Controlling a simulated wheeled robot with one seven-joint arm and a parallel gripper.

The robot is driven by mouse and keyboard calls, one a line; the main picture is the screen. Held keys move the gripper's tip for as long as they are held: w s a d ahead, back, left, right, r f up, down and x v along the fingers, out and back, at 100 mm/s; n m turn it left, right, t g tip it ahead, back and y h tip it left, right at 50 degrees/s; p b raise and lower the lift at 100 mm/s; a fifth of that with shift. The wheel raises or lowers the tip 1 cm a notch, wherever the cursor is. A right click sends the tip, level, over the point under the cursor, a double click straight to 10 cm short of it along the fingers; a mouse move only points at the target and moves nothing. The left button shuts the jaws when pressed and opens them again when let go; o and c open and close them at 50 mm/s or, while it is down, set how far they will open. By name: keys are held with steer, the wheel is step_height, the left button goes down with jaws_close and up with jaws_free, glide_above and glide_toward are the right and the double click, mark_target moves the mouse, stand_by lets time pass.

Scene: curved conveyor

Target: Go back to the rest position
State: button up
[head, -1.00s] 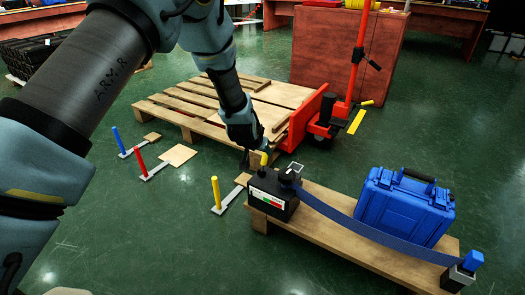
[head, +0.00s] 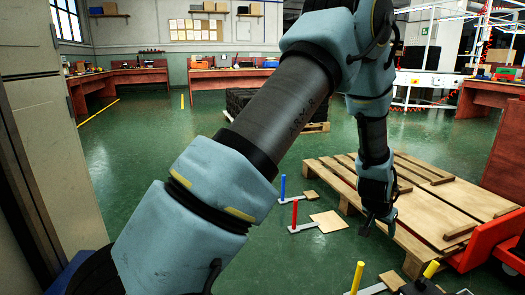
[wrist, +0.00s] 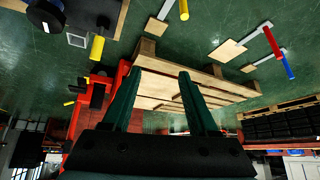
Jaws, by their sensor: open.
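My gripper (head: 378,222) hangs down at the end of my bent arm, in front of the wooden pallet (head: 440,208) in the head view. In the wrist view, the two dark green fingers of my gripper (wrist: 160,100) stand apart with nothing between them. The pallet also shows in the wrist view (wrist: 240,90), behind the fingers. My forearm crosses the middle of the head view.
Blue (head: 283,187), red (head: 294,213) and yellow (head: 356,276) posts stand on the green floor. A red pallet truck (head: 490,243) is at the right edge. Benches (head: 220,76) line the far wall. A grey cabinet (head: 50,110) stands at the left. Open floor lies between.

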steer(key=w+a+r+n+y, duration=0.15)
steer(key=a+r, duration=0.25)
steer(key=a, duration=0.8)
steer(key=w+a+r+n+y, duration=0.1)
steer(key=w+a+r+n, duration=0.2)
steer(key=a, duration=0.9)
steer(key=s+a+r+n+g+y, duration=0.1)
steer(key=s+a+r+n, duration=0.2)
steer(key=s+a, duration=0.5)
steer(key=s+a+r+n+g+y, duration=0.1)
steer(key=s+a+r+n, duration=0.2)
steer(key=a, duration=0.9)
step_height(320, 180, up, 30)
steer(key=s+p, duration=0.1)
steer(key=p, duration=2.9)
steer(key=shift+s+a+r+m+g+p, duration=0.15)
steer(key=shift+s+a+m+g+p, duration=0.1)
steer(key=shift+m+g+p, duration=0.15)
